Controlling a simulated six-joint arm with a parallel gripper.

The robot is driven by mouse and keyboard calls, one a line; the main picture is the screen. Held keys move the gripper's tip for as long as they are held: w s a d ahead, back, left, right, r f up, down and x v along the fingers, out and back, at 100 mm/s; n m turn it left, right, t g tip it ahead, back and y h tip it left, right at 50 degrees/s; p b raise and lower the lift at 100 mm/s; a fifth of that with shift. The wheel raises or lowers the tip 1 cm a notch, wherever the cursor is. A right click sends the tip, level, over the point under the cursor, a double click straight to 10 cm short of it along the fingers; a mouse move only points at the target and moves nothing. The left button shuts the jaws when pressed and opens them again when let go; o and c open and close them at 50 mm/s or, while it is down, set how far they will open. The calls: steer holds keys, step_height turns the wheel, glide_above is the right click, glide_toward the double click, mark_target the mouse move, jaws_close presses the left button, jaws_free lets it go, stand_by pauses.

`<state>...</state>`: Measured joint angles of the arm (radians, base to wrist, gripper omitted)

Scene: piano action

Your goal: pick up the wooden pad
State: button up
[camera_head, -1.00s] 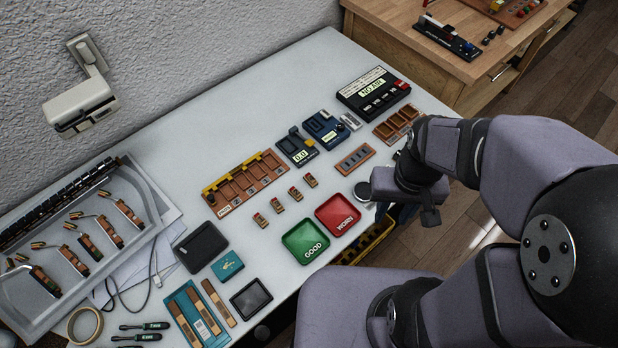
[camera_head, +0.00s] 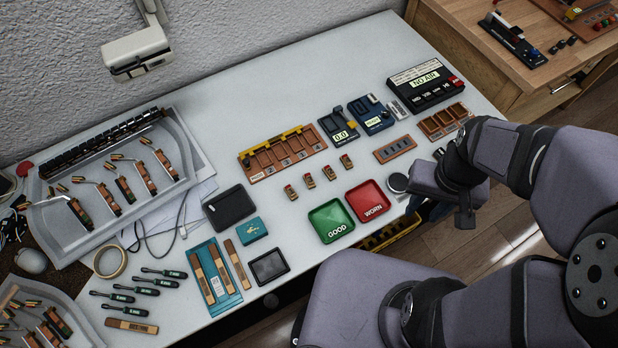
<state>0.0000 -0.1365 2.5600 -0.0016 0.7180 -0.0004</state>
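Several flat wooden pieces could be the wooden pad, and I cannot tell which one is meant. Two long strips, one of them the left wooden strip (camera_head: 202,278), lie on a teal mat (camera_head: 228,299). A third wooden strip (camera_head: 238,265) lies at the mat's right edge. A short wooden block (camera_head: 131,326) with dark lettering lies at the front left of the table, below the screwdrivers. My arm's end, with my gripper (camera_head: 450,185), is by the table's right front edge, far from these pieces. Its fingers cannot be made out.
Green GOOD (camera_head: 331,221) and red WORN (camera_head: 367,201) trays stand between my arm and the wooden pieces. Hammer trays (camera_head: 70,240) fill the left side.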

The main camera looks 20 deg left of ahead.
stand_by(0.4)
steer(key=shift+o, duration=1)
